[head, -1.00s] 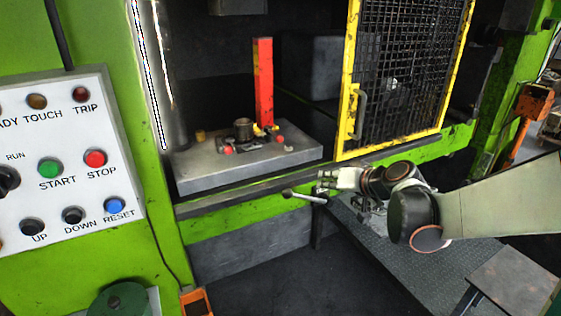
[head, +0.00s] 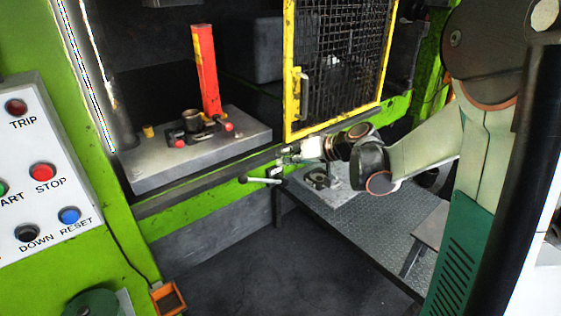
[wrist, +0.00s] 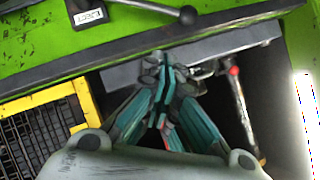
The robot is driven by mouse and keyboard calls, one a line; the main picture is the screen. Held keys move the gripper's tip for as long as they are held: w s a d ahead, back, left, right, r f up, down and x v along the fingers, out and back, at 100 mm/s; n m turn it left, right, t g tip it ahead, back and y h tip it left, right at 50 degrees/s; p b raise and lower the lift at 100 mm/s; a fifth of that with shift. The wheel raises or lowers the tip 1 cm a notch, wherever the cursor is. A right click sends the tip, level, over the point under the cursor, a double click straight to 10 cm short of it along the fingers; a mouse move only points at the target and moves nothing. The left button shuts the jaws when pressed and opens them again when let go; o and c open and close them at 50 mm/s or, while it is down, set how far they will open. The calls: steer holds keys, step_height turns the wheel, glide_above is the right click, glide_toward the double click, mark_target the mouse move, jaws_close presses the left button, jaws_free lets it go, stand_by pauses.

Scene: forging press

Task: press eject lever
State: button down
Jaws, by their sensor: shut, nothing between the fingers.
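The eject lever (head: 262,180) is a short rod with a dark ball knob, sticking out to the left at the press's front edge. My gripper (head: 284,154) is just above and to the right of the lever's rod in the head view. In the wrist view my gripper (wrist: 163,75) is shut and empty, its fingertips below the black ball in the picture and apart from it.
A yellow mesh guard (head: 290,70) stands behind my wrist. The grey die block (head: 150,172) carries a red post (head: 206,70). A button panel (head: 35,165) is at left. A rod with a red knob (wrist: 233,71) is close right of my fingers in the wrist view.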

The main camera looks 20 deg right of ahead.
steer(key=b+x, duration=0.1)
steer(key=x, duration=0.7)
steer(key=shift+a+f, duration=0.1)
steer(key=shift+f, duration=0.2)
steer(key=shift+a+f+b, duration=0.25)
steer(key=shift+f+b, duration=0.05)
steer(key=shift+f, duration=0.15)
steer(key=shift+a+f+b, duration=0.25)
steer(key=shift+a+f, duration=0.05)
steer(key=shift+f, duration=0.2)
steer(key=shift+a+f, duration=0.3)
steer(key=shift+f, duration=0.15)
steer(key=shift+s+a+f+h+b, duration=0.15)
steer(key=shift+a+f+h+b, duration=0.15)
steer(key=shift+a+f+b, duration=0.1)
